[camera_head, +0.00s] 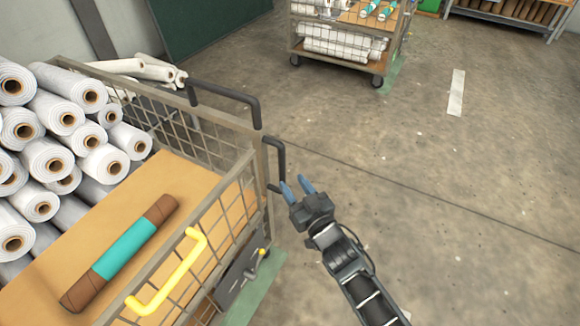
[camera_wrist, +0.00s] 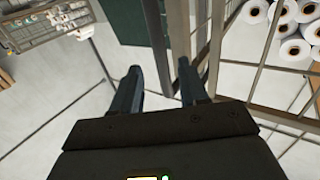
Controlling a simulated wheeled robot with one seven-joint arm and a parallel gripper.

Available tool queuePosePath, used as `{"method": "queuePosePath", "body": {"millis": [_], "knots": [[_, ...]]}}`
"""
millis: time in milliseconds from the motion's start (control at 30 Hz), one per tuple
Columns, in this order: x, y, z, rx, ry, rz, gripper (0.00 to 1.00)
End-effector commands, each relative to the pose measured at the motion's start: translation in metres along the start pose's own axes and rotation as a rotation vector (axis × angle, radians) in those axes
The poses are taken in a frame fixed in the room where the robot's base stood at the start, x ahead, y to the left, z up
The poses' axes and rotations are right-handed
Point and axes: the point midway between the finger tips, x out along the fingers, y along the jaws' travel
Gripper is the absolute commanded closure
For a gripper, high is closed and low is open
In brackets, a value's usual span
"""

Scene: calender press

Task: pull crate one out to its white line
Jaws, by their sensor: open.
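A wire-mesh crate (camera_head: 205,215) on the left holds white rolls and a brown-and-teal roll. I cannot read a label saying it is crate one. A black handle (camera_head: 280,163) stands out from its right corner post; a similar bar shows in the wrist view (camera_wrist: 155,35). My gripper (camera_head: 296,186) is open at this handle, its blue fingertips close to the handle's lower end. In the wrist view my gripper (camera_wrist: 158,68) has the dark bar between its fingers; contact cannot be told. A white line (camera_head: 456,92) lies on the floor at the back right, well away from this crate.
A second cart (camera_head: 345,50) with rolls stands at the back. A shelf (camera_head: 515,20) is at the far right. A yellow handle (camera_head: 170,278) is on the near crate's front side. A green floor strip (camera_head: 260,295) runs beside the crate. The floor to the right is clear.

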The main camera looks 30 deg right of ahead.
Motion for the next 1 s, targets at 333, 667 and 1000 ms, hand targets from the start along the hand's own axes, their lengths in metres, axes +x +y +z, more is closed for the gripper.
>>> {"method": "queuePosePath", "body": {"millis": [333, 667, 1000], "knots": [[0.051, 0.0, 0.004, -0.001, 0.003, -0.001, 0.56], [0.072, 0.0, 0.001, 0.001, 0.0, 0.0, 0.56], [0.072, 0.0, 0.0, 0.001, -0.001, 0.0, 0.66]]}}
